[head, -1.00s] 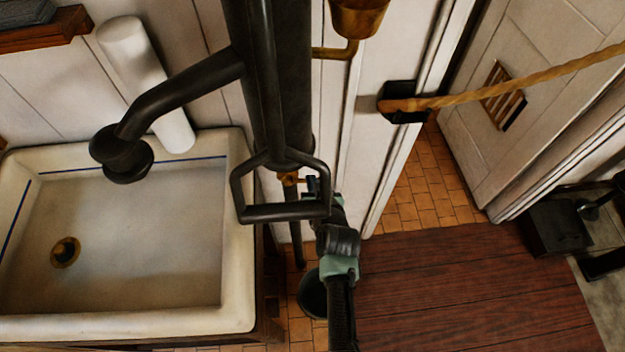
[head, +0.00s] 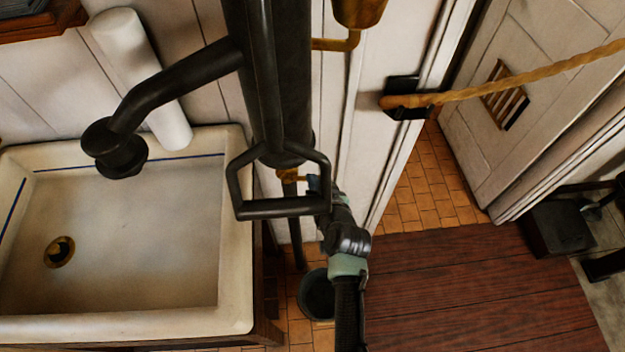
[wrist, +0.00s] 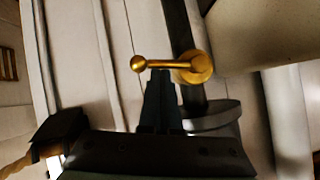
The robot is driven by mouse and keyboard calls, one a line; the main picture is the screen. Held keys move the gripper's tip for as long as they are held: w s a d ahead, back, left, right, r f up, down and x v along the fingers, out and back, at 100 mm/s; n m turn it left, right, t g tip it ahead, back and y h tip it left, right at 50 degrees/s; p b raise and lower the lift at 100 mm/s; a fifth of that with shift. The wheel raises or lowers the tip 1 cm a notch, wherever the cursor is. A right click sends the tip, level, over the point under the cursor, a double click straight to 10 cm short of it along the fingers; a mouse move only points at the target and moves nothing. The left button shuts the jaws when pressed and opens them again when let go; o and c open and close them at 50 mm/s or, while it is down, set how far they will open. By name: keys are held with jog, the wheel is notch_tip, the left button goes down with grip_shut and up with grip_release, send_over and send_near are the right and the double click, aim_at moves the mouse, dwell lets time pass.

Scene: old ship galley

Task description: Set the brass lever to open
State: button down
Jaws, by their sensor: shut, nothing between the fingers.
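The brass lever (wrist: 165,64) shows in the wrist view as a short bar with a ball at its left end and a round hub at its right, on a dark vertical pipe. It lies nearly level in that picture. In the head view only a small brass part (head: 290,175) of it shows, behind the black pump handle. My gripper (wrist: 160,77) is shut and empty, its fingertips at the middle of the bar. I cannot tell whether they touch it. In the head view my gripper (head: 316,186) is partly hidden by the pump handle.
The black pump (head: 268,90) and its looped handle (head: 283,208) stand close to my gripper. A white sink (head: 235,290) is at the left. A dark bucket (head: 314,298) stands on the tiles below. A rope (head: 520,80) crosses at the right. Dark red planks (head: 470,290) lie clear at lower right.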

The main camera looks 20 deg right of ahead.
jog(key=shift+f, duration=0.2)
notch_tip(320, 180, down, 6)
jog(key=a+m+t+y+b, duration=0.2)
jog(key=m+t+y+b, duration=0.2)
jog(key=b, duration=1.7)
jog(key=m+y, duration=0.2)
jog(key=m, duration=0.1)
jog(key=shift+w+m, duration=0.3)
jog(key=shift+a, duration=0.1)
